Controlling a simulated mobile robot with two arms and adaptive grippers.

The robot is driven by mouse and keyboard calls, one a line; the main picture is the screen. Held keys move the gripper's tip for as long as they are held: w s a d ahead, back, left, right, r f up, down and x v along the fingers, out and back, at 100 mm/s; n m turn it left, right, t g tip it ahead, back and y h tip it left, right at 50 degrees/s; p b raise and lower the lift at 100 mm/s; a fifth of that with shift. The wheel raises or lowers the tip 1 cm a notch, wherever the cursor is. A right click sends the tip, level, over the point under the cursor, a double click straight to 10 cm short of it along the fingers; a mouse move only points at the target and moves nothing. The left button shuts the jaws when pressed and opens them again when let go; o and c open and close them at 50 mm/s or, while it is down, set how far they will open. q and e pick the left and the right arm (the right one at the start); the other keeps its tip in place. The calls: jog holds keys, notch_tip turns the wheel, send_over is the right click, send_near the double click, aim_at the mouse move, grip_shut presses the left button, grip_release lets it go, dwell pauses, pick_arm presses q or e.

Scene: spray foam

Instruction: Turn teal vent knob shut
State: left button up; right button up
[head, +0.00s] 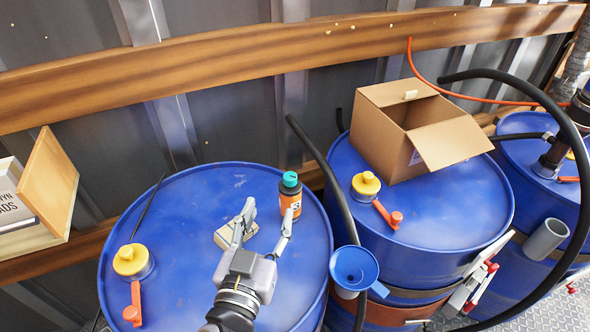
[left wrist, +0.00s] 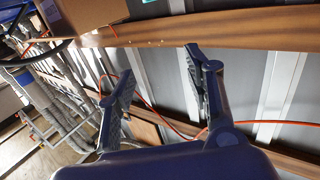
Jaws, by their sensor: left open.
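A teal knob-like cap (head: 290,179) sits on top of a small upright orange and black bottle (head: 290,202) on the left blue drum (head: 190,205). No other teal knob shows. My left gripper (head: 270,206) is open over this drum, with its fingers pointing away from me. Its right fingertip is close to the bottle's lower part; I cannot tell whether they touch. The left gripper (left wrist: 158,60) is also open in the left wrist view, with nothing seen between its fingers. My right gripper is not in view.
A beige block (head: 225,236) lies by the left finger, partly hidden. Yellow caps (head: 131,259) and red-orange handles (head: 132,304) sit on the drums. An open cardboard box (head: 400,130), blue funnel (head: 354,268) and black hose (head: 335,185) stand to the right.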

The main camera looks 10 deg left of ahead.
aim_at(288, 181)
pick_arm(q)
jog(key=shift+f+b, duration=2.95)
jog(key=shift+f, duration=0.35)
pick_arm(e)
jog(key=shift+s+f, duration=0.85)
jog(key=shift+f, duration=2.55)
pick_arm(q)
jog(key=w+p, duration=0.4)
jog(key=w, duration=1.2)
jog(key=shift+d+r+p, duration=0.1)
jog(key=shift+d+p, duration=0.05)
jog(key=shift+p, duration=0.25)
jog(key=shift+w, duration=0.85)
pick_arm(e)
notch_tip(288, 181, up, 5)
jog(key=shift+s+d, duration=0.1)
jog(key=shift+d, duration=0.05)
pick_arm(q)
grip_shut()
